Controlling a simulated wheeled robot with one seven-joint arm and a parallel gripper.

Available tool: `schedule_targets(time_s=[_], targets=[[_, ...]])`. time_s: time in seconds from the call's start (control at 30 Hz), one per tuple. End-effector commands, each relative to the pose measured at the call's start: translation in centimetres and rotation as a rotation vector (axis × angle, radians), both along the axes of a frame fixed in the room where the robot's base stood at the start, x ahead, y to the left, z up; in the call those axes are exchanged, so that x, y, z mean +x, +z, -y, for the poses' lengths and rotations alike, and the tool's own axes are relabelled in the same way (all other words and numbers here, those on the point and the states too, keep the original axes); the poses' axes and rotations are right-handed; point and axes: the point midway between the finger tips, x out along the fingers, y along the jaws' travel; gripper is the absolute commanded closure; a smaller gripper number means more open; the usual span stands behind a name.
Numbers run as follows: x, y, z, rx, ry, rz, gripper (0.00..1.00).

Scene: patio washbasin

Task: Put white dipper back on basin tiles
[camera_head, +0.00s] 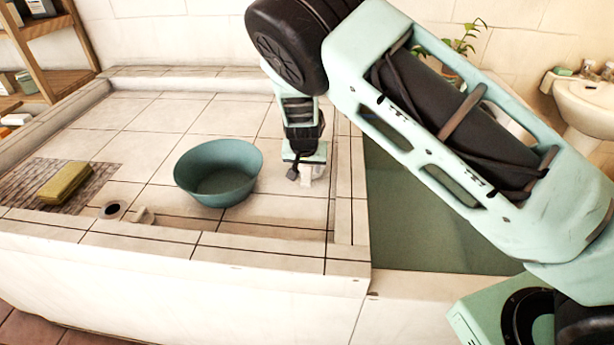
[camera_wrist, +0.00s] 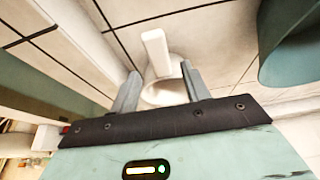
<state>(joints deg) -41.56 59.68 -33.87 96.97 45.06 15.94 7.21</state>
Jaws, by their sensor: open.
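The white dipper (camera_wrist: 155,52) is in the wrist view, its straight handle pointing away and its round cup (camera_wrist: 165,93) between and just behind my fingertips. It appears to rest on the pale basin tiles (camera_wrist: 205,38). My gripper (camera_wrist: 160,70) is open, with one finger on each side of the dipper; I see no clear grip on it. In the head view my gripper (camera_head: 305,172) points down over the right part of the tiles (camera_head: 275,208), and it and the arm hide most of the dipper.
A teal bowl (camera_head: 218,173) stands on the tiles left of my gripper; it also shows at the right of the wrist view (camera_wrist: 290,50). A yellow sponge (camera_head: 64,183) lies farther left by a drain hole (camera_head: 112,210). A raised rim separates the tiles from the water trough (camera_head: 420,235).

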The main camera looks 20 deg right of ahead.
Motion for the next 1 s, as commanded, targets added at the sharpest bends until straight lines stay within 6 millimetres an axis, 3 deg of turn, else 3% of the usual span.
schedule_targets(time_s=[0.2, 0.37, 0.47, 0.57, 0.8, 1.0], targets=[[-1.3, 3.1, -0.6, 0.000, 0.001, 0.000, 0.53], [-2.0, 4.1, -0.9, 0.010, 0.004, -0.011, 0.53], [-3.7, 4.7, -1.6, 0.043, 0.023, -0.050, 0.53], [-6.9, 5.9, -3.1, 0.102, 0.074, -0.121, 0.53], [-17.5, 11.2, -7.7, 0.225, 0.322, -0.287, 0.53], [-26.6, 16.2, -9.2, 0.235, 0.590, -0.360, 0.53]])
